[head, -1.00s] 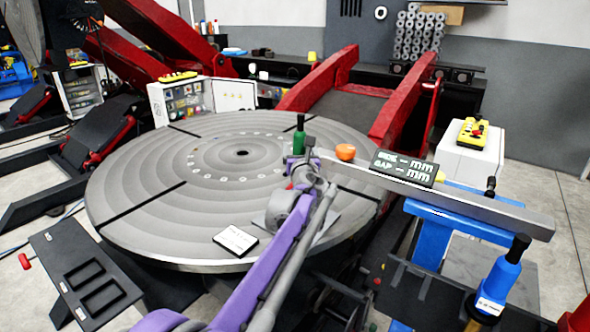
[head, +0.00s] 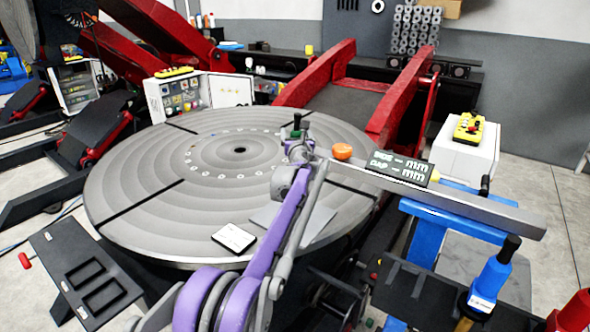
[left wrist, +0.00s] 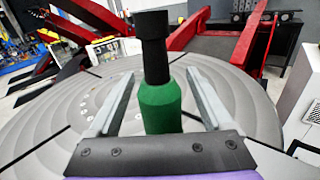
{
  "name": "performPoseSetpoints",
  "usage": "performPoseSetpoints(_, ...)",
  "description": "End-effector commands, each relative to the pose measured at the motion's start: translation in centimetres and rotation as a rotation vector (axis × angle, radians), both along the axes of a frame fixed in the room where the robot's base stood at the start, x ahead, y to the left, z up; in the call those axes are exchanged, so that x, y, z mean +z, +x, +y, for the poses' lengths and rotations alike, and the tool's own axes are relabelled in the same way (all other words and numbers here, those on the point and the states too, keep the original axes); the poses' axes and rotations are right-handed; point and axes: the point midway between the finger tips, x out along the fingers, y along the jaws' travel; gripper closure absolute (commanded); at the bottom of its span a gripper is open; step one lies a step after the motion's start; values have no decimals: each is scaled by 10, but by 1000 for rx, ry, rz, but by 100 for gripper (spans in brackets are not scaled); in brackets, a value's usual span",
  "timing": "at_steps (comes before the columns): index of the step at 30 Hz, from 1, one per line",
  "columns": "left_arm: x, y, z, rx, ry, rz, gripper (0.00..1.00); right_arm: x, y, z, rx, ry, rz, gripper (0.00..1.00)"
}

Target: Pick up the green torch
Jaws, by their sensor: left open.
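The green torch (left wrist: 160,106) stands upright in the left wrist view, with a green body and a black top. It is between the two grey fingers of my left gripper (left wrist: 157,95), which are open with a gap on each side of it. In the head view the torch (head: 297,124) shows only its upper part, and my left gripper (head: 298,145) hides its lower part. Whether the fingers touch the torch is not clear in the head view. My right gripper is not in view.
The round grey turntable (head: 150,190) carries a white card (head: 234,238). An orange object (head: 342,151) and a dark display (head: 401,167) sit on a metal bar (head: 480,208) to the right. A blue bottle-like tool (head: 492,280) stands at lower right.

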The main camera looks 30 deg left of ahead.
Motion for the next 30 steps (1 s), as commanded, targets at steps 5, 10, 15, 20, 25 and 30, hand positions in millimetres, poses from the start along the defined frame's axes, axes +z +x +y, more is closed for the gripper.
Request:
performPoseSetpoints(5,-1,0,0,0,0,0,25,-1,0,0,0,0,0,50)
performPoseSetpoints(10,-1,0,0,0,0,0,56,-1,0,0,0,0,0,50)
performPoseSetpoints(15,-1,0,0,0,0,0,87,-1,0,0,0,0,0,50)
performPoseSetpoints(20,1,-1,0,1,1,0,100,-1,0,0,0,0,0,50)
performPoseSetpoints(25,1,-1,0,1,1,0,100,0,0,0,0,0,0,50)
performPoseSetpoints(30,6,-1,0,1,1,0,100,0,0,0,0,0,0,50)
